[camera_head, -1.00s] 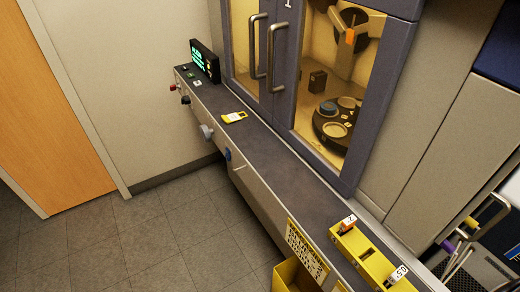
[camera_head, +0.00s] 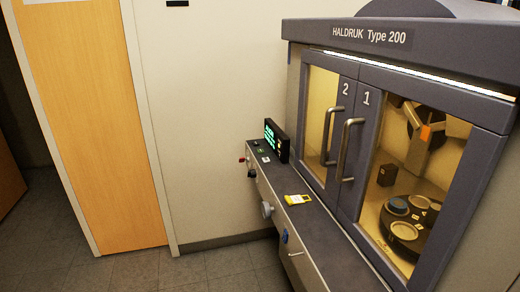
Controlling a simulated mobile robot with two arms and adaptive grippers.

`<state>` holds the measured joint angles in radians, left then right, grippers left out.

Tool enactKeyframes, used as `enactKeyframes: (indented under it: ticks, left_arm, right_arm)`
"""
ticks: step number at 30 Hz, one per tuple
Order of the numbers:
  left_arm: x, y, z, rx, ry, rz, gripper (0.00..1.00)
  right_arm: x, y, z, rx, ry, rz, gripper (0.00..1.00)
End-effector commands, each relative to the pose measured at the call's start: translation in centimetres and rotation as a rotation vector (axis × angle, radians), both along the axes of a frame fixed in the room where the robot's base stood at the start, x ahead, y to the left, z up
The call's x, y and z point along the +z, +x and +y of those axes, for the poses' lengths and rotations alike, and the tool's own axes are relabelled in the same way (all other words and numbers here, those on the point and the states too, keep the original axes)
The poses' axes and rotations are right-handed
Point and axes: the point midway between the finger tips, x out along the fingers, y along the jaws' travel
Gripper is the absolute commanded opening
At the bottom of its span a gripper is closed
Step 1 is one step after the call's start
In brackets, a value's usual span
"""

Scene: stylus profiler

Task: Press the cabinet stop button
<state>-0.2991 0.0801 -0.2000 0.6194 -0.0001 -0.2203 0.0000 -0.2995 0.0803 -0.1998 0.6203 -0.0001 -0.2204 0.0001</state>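The grey cabinet (camera_head: 305,42) labelled HALDRUK Type 200 fills the right side. A dark-topped ledge (camera_head: 318,232) runs along its front. A small red knob (camera_head: 241,159) sticks out at the ledge's far left end; it looks like a stop button, but is too small to be sure. A black knob (camera_head: 251,173) sits just below and right of it. A black display (camera_head: 276,140) with green text stands on the ledge's far end, with small controls beside it. Neither of my grippers is in view.
Glass doors marked 2 (camera_head: 325,118) and 1 (camera_head: 365,145) are shut, with vertical handles.

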Motion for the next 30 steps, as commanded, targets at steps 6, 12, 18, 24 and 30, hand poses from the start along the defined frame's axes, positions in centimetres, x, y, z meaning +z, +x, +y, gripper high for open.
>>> enactKeyframes:
  ticks: [6, 12, 18, 24, 30]
  left_arm:
    - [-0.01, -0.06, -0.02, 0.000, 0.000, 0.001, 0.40]
    - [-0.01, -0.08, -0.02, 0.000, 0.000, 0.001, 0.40]
    - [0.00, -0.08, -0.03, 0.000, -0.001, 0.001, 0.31]
    - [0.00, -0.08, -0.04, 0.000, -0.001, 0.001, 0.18]
    - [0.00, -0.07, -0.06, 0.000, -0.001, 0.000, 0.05]
  right_arm:
    - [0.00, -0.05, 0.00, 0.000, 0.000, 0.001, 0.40]
    - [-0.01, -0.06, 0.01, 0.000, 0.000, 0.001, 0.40]
    - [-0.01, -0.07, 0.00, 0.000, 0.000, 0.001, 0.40]
    - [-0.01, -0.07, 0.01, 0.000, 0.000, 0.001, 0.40]
    - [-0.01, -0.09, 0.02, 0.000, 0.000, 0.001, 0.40]
